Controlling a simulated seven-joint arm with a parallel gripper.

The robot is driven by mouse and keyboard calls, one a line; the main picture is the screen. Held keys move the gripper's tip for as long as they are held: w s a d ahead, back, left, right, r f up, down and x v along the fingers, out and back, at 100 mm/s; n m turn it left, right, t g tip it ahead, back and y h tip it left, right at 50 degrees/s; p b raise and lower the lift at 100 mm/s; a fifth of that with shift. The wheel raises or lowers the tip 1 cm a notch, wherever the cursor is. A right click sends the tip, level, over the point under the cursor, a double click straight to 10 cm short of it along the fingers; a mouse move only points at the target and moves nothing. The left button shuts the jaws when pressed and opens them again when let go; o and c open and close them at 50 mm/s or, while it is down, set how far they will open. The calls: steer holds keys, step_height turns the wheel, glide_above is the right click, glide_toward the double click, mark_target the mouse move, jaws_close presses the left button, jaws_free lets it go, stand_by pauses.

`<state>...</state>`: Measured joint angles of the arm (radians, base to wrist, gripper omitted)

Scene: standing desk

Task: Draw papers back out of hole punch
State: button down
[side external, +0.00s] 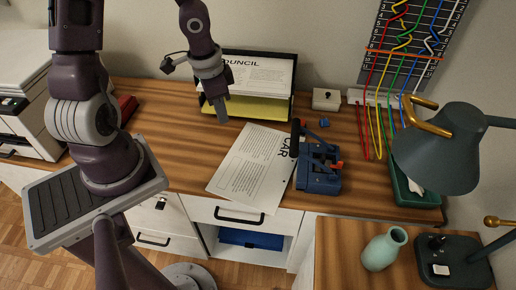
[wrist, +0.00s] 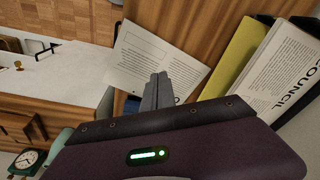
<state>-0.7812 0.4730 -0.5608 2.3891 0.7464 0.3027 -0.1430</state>
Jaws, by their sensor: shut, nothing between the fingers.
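White printed papers (side external: 247,170) lie on the wooden desk in the side view, their front corner reaching over the desk's front edge. Their right edge, lettered "CAR", meets the blue hole punch (side external: 318,170); I cannot tell how far they sit in its slot. The punch has a dark lever and orange-red parts. My gripper (side external: 221,112) is shut and empty, above the desk behind the papers and left of the punch. In the wrist view my gripper (wrist: 157,90) shows in front of the papers (wrist: 150,55), and the punch is mostly hidden behind it.
A black tray holding "COUNCIL" sheets (side external: 255,75) and a yellow folder (side external: 252,107) stands at the back. A small white box (side external: 326,99) and a small blue object (side external: 324,123) sit behind the punch. Coloured cords (side external: 375,125) and a dark green lamp (side external: 440,150) are at right.

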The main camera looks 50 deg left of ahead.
mark_target(259, 156)
steer(key=shift+t, duration=0.3)
steer(key=s+f, duration=0.1)
steer(key=f, duration=1)
steer(key=s+f, duration=0.1)
steer(key=f, duration=0.4)
steer(key=shift+s+a+f, duration=0.1)
steer(key=shift+s+f, duration=0.15)
steer(key=shift+s, duration=0.05)
steer(key=w+d, duration=0.1)
steer(key=w, duration=0.3)
steer(key=w+d, duration=0.1)
steer(key=w, duration=0.2)
steer(key=w+d, duration=0.1)
steer(key=w, duration=0.3)
steer(key=shift+w, duration=0.35)
steer(key=shift+s+f, duration=0.1)
steer(key=shift+f, duration=0.75)
